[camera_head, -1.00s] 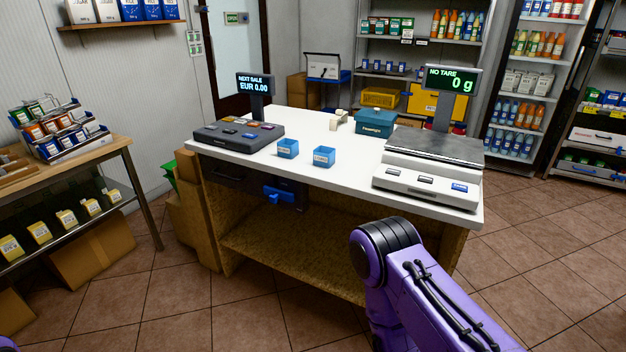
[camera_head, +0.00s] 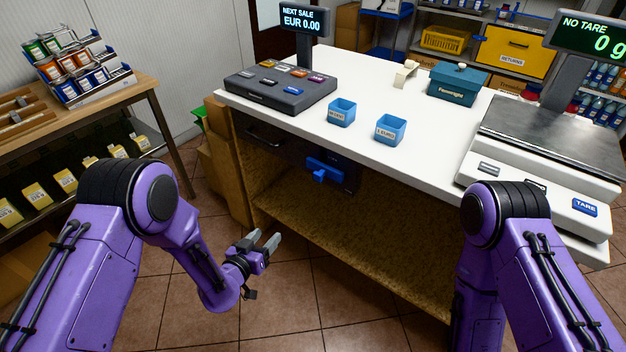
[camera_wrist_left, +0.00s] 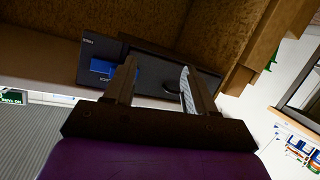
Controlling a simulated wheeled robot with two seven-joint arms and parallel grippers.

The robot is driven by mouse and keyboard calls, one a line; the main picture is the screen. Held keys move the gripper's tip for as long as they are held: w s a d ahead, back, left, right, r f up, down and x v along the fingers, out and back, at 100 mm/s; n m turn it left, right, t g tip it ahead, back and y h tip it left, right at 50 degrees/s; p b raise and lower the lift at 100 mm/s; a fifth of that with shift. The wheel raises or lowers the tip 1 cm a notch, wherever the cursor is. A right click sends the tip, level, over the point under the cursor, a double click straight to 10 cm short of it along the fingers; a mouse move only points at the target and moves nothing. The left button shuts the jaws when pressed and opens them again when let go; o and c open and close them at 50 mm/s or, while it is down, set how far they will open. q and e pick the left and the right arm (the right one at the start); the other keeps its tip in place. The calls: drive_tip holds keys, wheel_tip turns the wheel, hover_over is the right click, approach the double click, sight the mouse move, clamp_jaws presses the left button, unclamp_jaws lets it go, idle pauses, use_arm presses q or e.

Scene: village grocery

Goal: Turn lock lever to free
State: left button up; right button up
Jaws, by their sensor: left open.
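The blue lock lever (camera_head: 320,176) sits on a blue plate on the dark drawer unit under the counter top, on the customer-facing front in the head view. A dark pull handle (camera_head: 264,139) is to its left on the same unit. My left gripper (camera_head: 270,243) is open and empty, in front of and below the lever, apart from it. In the left wrist view the open fingers (camera_wrist_left: 157,85) point at the dark drawer unit (camera_wrist_left: 145,70), and the blue lock part (camera_wrist_left: 102,67) shows left of the fingers, partly covered. My right gripper is out of view; only my right arm shows.
The white counter (camera_head: 420,165) overhangs the drawer unit and holds two small blue boxes, a keypad and a scale (camera_head: 545,150). A wooden table (camera_head: 130,100) with goods stands at left. A brown box stack (camera_head: 222,160) is left of the counter. Floor before the counter is clear.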

sight(316, 178)
use_arm(q)
drive_tip(key=w+d+r+m+h, duration=0.5)
drive_tip(key=w+d+r, duration=0.1)
drive_tip(key=d+r, duration=0.2)
drive_tip(key=shift+t, duration=0.5)
drive_tip(key=x, duration=0.9)
drive_tip(key=shift+w+a, duration=0.15)
drive_tip(key=shift+w, duration=0.3)
clamp_jaws()
